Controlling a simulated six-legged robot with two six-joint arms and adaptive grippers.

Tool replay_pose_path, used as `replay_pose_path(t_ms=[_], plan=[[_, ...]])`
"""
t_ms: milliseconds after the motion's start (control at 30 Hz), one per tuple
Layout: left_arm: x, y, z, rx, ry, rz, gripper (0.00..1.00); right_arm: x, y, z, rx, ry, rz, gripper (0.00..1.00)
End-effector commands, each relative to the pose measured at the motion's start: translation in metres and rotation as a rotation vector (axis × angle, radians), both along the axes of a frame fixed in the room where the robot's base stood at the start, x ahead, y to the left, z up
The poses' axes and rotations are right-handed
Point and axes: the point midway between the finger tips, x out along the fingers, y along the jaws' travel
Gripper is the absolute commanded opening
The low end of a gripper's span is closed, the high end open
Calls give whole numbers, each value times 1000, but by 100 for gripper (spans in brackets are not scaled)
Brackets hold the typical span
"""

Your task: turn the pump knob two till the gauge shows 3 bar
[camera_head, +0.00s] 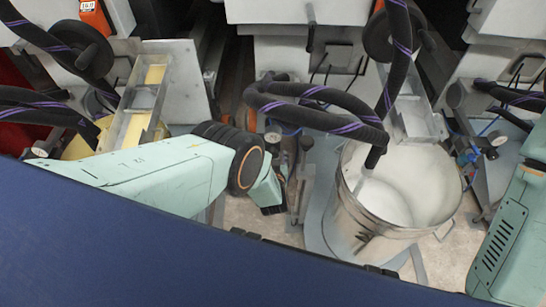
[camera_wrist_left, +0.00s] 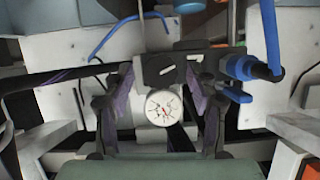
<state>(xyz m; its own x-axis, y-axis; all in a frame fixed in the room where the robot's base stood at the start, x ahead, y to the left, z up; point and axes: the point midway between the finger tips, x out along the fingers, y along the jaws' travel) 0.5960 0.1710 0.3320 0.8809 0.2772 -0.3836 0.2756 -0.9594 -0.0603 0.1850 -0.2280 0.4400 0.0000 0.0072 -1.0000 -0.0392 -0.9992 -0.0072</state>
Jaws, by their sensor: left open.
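A round white gauge (camera_wrist_left: 159,108) with dark marks and a red needle faces the left wrist view. Its numbers are too small to read. A dark block (camera_wrist_left: 165,72) with a pale slot sits just above it, and a blue fitting (camera_wrist_left: 240,67) is to its right. I cannot tell which part is the pump knob. My left gripper (camera_wrist_left: 158,100) is open, its two dark fingers on either side of the gauge and block in the picture, with no contact visible. In the head view the left arm reaches in from the left, its fingers not clearly visible. My right gripper is out of view.
A metal bucket of white liquid (camera_head: 388,205) stands right of my left arm, with a black hose (camera_head: 325,117) dipping into it. Thick hoses loop above. A tray with yellow (camera_head: 150,85) is at left. A blue hose (camera_wrist_left: 270,35) hangs in the left wrist view.

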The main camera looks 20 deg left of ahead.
Motion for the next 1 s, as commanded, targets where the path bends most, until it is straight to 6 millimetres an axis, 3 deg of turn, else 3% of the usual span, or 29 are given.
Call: replay_pose_path(t_ms=[100,733,1000], plan=[[0,0,0,0,0,0,57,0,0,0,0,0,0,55],[0,0,0,0,0,0,3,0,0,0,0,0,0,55],[0,-1,0,72,17,0,3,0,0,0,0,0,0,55]])
